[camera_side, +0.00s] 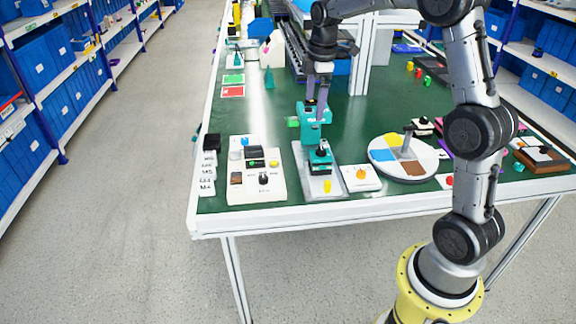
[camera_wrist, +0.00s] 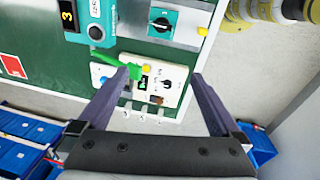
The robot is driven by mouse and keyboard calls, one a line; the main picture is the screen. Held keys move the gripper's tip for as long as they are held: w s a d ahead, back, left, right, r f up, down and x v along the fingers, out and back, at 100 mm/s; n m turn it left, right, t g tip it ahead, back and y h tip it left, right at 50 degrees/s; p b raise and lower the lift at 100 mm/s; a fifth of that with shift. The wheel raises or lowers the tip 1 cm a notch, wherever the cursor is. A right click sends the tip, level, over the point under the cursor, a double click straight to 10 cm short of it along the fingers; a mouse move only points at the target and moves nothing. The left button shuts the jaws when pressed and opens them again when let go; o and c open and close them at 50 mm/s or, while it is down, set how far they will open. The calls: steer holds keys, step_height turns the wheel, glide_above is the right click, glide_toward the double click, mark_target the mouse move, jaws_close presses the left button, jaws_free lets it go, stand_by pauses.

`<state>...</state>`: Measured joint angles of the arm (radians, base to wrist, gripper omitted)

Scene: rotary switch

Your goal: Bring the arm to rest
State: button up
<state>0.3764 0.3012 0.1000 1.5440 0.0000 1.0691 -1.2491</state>
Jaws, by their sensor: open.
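My gripper (camera_side: 317,110) has two purple fingers pointing down over the green table, in front of the teal display unit in the side view. In the wrist view my gripper (camera_wrist: 166,74) is open, with nothing between its fingertips. A teal rotary switch (camera_side: 320,160) with a black knob sits on a grey plate below the display unit. It also shows at the top of the wrist view (camera_wrist: 178,17). The teal display unit (camera_wrist: 91,12) shows a yellow 3, with a green part beside it. I cannot tell whether the fingers touch the display unit.
A white panel (camera_side: 263,190) with a black knob stands left of the switch; it lies below the fingers in the wrist view (camera_wrist: 168,97). A white box with an orange knob (camera_side: 360,178) and a round colored board (camera_side: 385,160) stand to the right. Shelves flank the table.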

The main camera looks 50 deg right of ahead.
steer(key=s+a+r+t, duration=0.3)
steer(key=s+a+r, duration=0.7)
steer(key=s+a, duration=0.2)
steer(key=s+a+f+m, duration=0.2)
steer(key=s+f+m, duration=0.1)
steer(key=s+m, duration=0.2)
steer(key=s+a+f+m+t, duration=0.1)
steer(key=s+a+f+m, duration=0.2)
steer(key=s, duration=0.6)
steer(key=shift+s+f+m+y, duration=0.3)
steer(key=shift+m, duration=0.7)
